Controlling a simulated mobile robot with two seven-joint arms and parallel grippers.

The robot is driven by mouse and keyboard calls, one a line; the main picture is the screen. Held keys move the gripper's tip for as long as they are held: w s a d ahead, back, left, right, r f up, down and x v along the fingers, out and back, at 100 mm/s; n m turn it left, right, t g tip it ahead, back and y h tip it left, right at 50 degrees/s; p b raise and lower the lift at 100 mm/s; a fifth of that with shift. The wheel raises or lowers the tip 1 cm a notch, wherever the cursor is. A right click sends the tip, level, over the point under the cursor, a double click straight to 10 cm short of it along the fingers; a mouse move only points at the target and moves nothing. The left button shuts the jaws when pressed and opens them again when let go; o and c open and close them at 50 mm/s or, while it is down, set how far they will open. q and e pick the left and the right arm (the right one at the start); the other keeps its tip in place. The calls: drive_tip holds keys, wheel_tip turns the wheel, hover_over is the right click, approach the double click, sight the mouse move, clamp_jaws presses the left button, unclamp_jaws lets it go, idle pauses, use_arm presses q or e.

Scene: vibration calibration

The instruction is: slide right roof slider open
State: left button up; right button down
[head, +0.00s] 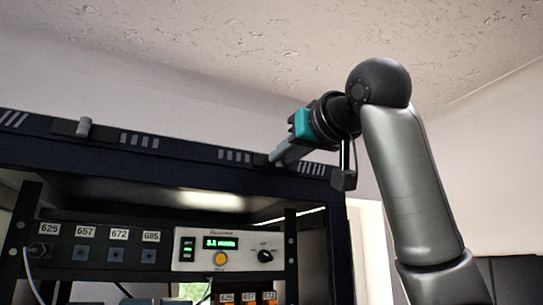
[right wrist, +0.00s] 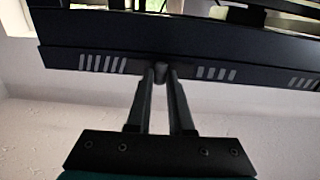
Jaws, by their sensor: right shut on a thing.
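The dark roof rail (head: 190,150) runs along the top front edge of the rack. The right roof slider shows in the right wrist view as a small grey knob (right wrist: 160,71) on the rail, between two groups of pale slots. My right gripper (head: 274,158) reaches down to the rail from the upper right, and its fingertips are shut on this knob. The two fingers also show in the right wrist view (right wrist: 161,80), one on each side of the knob. In the head view the fingers mostly hide the knob. My left gripper is not in view.
Another grey knob (head: 84,126) stands on a dark slider plate at the left of the rail. Below is a control panel (head: 222,250) with a green display, an orange button and a black dial. Numbered sockets (head: 115,254) sit left of it. Space above the rack is clear.

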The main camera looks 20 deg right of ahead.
drive_tip(key=shift+d, duration=0.15)
drive_tip(key=c, duration=1.1)
unclamp_jaws()
drive_tip(key=o, duration=0.3)
drive_tip(key=shift+s+d, duration=0.1)
drive_tip(key=shift+d, duration=0.05)
use_arm(q)
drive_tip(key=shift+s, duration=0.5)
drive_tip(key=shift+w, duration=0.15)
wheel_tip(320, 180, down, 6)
drive_tip(key=b, duration=0.6)
use_arm(e)
drive_tip(key=s, duration=1.5)
drive_tip(key=shift+d, duration=0.15)
